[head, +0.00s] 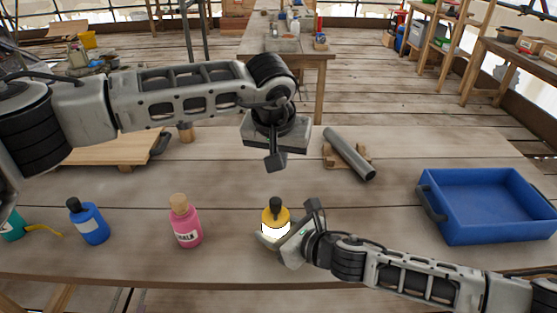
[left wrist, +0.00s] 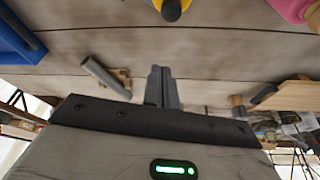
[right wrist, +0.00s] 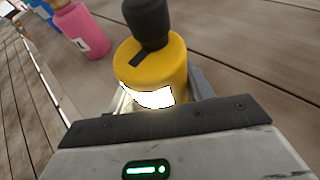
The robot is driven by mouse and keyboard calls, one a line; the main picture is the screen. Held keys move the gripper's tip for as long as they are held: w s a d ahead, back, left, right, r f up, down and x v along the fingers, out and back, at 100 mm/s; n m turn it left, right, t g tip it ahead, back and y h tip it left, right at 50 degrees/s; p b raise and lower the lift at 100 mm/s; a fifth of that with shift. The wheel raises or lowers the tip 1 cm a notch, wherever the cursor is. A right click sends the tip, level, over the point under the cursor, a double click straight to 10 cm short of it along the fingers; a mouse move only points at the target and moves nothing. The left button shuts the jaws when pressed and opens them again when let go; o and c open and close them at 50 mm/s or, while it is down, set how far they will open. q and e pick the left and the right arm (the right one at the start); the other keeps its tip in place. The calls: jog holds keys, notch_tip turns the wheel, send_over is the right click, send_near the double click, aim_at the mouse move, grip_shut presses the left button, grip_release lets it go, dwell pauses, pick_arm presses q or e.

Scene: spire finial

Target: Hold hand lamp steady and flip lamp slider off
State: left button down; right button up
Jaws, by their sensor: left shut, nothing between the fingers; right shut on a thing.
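The hand lamp (head: 275,214) has a yellow body, a black knob on top and a bright glowing white band. It stands upright near the table's front edge. My right gripper (head: 287,234) is shut on it from the right. The right wrist view shows the lamp (right wrist: 160,70) close up, with a short dark strip, possibly the slider (right wrist: 137,58), on its yellow top. My left gripper (head: 275,162) is shut and empty, fingers down, above the table behind the lamp and apart from it. The left wrist view shows its closed fingers (left wrist: 161,86), with the lamp (left wrist: 172,8) at the top edge.
A pink bottle (head: 186,225) and a blue bottle (head: 90,222) stand left of the lamp. A grey pipe (head: 350,153) rests on a wooden support behind to the right. A blue tray (head: 485,225) is at the right, a wooden board (head: 105,150) at the back left.

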aim_at(279, 201)
pick_arm(q)
jog(key=a+x, duration=0.1)
jog(key=x, duration=0.7)
jog(key=shift+s+a+r, duration=0.1)
jog(key=shift+s+r, duration=0.05)
jog(key=shift+s, duration=0.85)
jog(key=shift+s+r, duration=0.2)
jog(key=shift+s, duration=0.8)
jog(key=shift+s, duration=1.4)
jog(key=w+d, duration=0.1)
jog(key=w, duration=0.3)
jog(key=d+v, duration=0.1)
jog(key=v, duration=0.9)
jog(key=shift+a, duration=0.45)
